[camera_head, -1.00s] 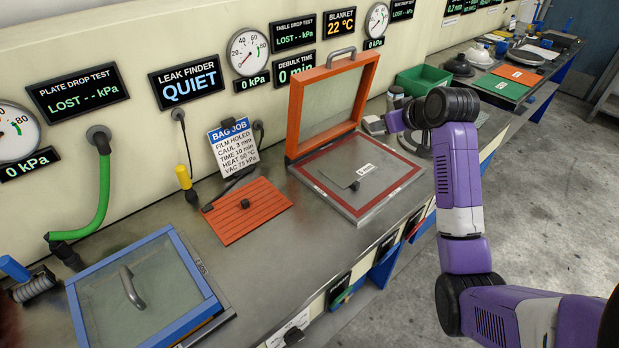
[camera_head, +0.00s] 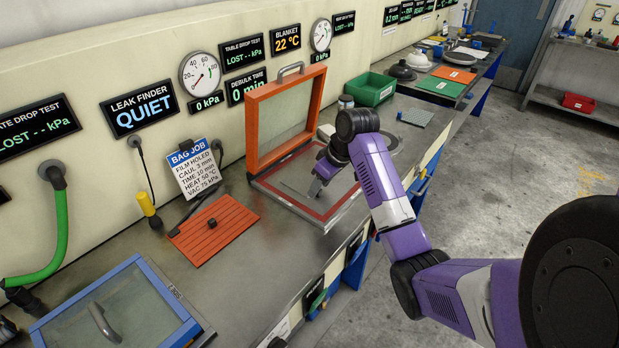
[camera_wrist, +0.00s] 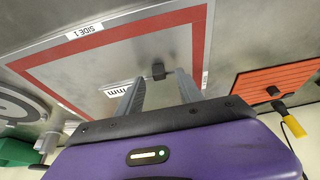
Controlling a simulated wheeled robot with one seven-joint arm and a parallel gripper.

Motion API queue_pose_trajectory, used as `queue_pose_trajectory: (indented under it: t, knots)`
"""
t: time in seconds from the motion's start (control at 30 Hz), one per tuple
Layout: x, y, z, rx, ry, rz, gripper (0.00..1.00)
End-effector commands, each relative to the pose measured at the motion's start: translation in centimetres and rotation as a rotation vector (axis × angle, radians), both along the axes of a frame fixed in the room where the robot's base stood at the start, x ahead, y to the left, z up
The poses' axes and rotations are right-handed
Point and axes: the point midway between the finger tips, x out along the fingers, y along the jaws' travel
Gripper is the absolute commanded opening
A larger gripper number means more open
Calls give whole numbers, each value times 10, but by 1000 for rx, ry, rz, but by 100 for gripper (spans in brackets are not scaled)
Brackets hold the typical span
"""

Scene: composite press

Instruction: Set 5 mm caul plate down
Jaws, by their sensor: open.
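The thin grey caul plate (camera_head: 296,189) lies flat on the press bed (camera_head: 325,215), inside its red border. My gripper (camera_head: 317,188) is over the plate, pointing down, and hides part of it. In the wrist view the plate's black knob (camera_wrist: 158,71) shows between and just beyond the fingertips of my gripper (camera_wrist: 160,76). The fingers are open, with a gap on each side of the knob. The plate's label is partly hidden by a finger; only "mm" can be read.
The orange-framed lid (camera_head: 284,118) stands open behind the bed. An orange slotted board (camera_head: 214,231) with a knob and a blue-framed glass lid (camera_head: 115,310) lie to the left. A green bin (camera_head: 371,90) stands beyond the bed. Bare bench lies between board and bed.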

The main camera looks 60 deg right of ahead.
Motion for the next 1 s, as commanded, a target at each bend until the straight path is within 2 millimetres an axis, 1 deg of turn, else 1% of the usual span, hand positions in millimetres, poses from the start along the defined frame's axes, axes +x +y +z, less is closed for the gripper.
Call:
queue_pose_trajectory:
  t: [0.03,0.13,0.37,0.4,0.47,0.5,0.57,0.6,1.0]
  knots:
    - [2,0,-6,1,2,0,44]
    - [5,-1,-12,0,0,0,44]
    - [6,-1,-14,0,-1,0,44]
    - [6,-1,-14,0,-1,0,40]
    - [6,-1,-14,0,-1,0,28]
    - [6,-1,-14,0,-1,0,20]
    - [6,-1,-14,0,-1,0,8]
    - [6,-1,-14,0,-1,0,0]
    - [6,-1,-12,-2,-3,0,0]
